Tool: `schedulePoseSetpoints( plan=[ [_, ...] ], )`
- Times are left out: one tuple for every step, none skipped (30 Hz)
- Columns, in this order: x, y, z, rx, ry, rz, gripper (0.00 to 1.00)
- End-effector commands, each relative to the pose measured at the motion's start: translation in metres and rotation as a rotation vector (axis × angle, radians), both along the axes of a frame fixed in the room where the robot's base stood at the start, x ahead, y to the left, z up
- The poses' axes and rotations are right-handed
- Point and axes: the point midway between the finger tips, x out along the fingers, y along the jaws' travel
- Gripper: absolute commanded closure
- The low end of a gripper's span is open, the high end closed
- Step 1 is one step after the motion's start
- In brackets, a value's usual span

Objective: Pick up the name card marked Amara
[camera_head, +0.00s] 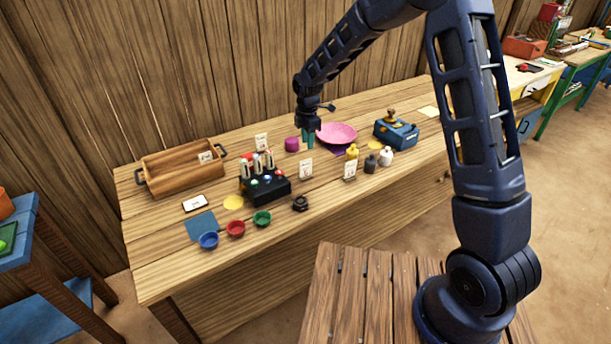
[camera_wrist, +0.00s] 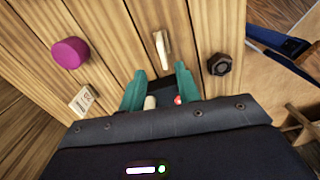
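Several small white name cards stand on the wooden table; their writing is too small to read, so I cannot tell which is Amara. In the head view one stands behind the black rack (camera_head: 261,141), one stands at the middle (camera_head: 306,168), and one stands before the bottles (camera_head: 350,170). My gripper (camera_head: 308,140) points down over the table, near the middle card. In the wrist view its teal fingers (camera_wrist: 160,72) are apart. An upright card (camera_wrist: 162,50) shows nearly edge-on just beyond the fingertips. Another card (camera_wrist: 82,100) lies to their left. No card is visibly held.
A purple cylinder (camera_head: 292,144), pink dish (camera_head: 338,133), black rack with tubes (camera_head: 267,187), dark hexagonal piece (camera_head: 300,203) and several small bottles (camera_head: 386,156) surround the area. A wooden tray (camera_head: 160,180) and a blue box (camera_head: 396,133) stand farther out. The front right tabletop is clear.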

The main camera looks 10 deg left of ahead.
Motion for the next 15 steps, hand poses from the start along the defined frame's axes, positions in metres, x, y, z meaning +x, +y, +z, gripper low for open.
schedulePoseSetpoints(
  plan=[
    [-0.001, 0.005, -0.005, -0.001, 0.003, 0.015, 0.67],
    [-0.001, 0.006, -0.006, -0.002, 0.004, 0.021, 0.67],
    [-0.001, 0.008, -0.008, -0.002, 0.005, 0.027, 0.67],
    [-0.002, 0.008, -0.010, -0.002, 0.005, 0.030, 0.67],
    [-0.002, 0.009, -0.012, -0.002, 0.006, 0.032, 0.67],
    [-0.002, 0.009, -0.014, -0.002, 0.006, 0.032, 0.67],
    [-0.002, 0.008, -0.017, -0.003, 0.007, 0.032, 0.67],
    [-0.002, 0.008, -0.020, -0.003, 0.007, 0.032, 0.67],
    [-0.002, 0.008, -0.025, -0.003, 0.007, 0.032, 0.67],
    [-0.002, 0.008, -0.029, -0.003, 0.007, 0.032, 0.67],
    [-0.003, 0.008, -0.034, -0.003, 0.007, 0.032, 0.67],
    [-0.003, 0.008, -0.040, -0.004, 0.008, 0.032, 0.67],
    [-0.003, 0.008, -0.044, -0.004, 0.008, 0.032, 0.67],
    [-0.003, 0.008, -0.049, -0.003, 0.008, 0.031, 0.67],
    [-0.003, 0.008, -0.054, -0.003, 0.008, 0.031, 0.67]
  ],
)
